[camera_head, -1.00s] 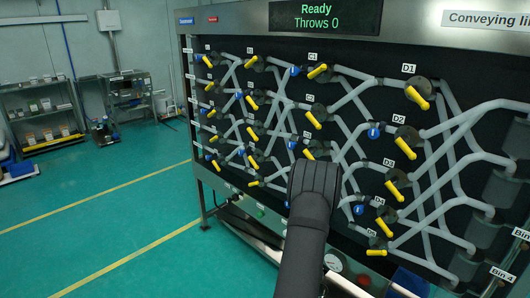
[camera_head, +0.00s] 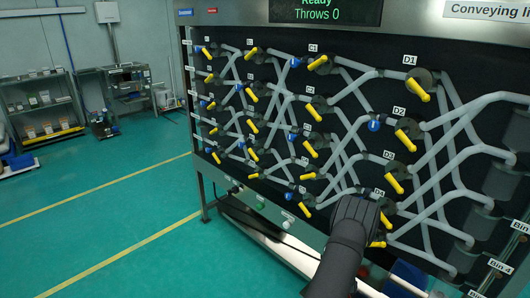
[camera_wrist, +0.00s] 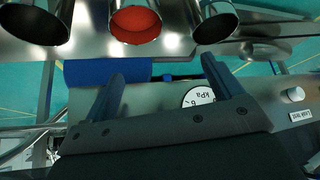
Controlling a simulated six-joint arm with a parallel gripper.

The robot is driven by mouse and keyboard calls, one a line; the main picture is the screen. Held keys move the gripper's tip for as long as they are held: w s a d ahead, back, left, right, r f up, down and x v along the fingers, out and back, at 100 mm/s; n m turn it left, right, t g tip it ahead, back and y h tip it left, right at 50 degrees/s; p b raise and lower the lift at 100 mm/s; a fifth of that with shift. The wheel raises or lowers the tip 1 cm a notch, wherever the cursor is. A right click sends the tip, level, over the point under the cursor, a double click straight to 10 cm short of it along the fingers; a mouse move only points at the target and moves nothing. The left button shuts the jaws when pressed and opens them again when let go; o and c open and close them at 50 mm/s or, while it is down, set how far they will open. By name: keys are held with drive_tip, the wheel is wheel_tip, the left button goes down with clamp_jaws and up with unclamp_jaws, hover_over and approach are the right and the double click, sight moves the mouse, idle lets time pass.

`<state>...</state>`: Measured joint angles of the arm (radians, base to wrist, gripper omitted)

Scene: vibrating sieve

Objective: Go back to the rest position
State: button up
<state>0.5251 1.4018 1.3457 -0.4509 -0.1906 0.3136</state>
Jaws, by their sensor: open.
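My arm reaches up from the bottom of the head view, its dark wrist (camera_head: 355,222) in front of the lower right of the conveying panel (camera_head: 275,130), covering part of the D4 and D5 area. The fingers are hidden there. In the wrist view my gripper (camera_wrist: 165,98) shows two dark fingers set wide apart with nothing between them. Beyond them are a blue block (camera_wrist: 105,72) and a round kPa gauge (camera_wrist: 198,97) on a metal face.
Yellow-handled valves such as D1 (camera_head: 418,92) and grey pipes cover the panel close to my arm. Metal cylinders, one red inside (camera_wrist: 136,22), hang at the top of the wrist view. Green floor (camera_head: 100,215) is free at left.

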drive_tip(key=f, duration=0.4)
drive_tip(key=d+f, duration=0.1)
drive_tip(key=f, duration=0.3)
drive_tip(key=d+f, duration=0.1)
drive_tip(key=f, duration=0.3)
drive_tip(key=shift+s, duration=0.4)
drive_tip(key=shift+r, duration=0.35)
drive_tip(key=shift+v, duration=2.45)
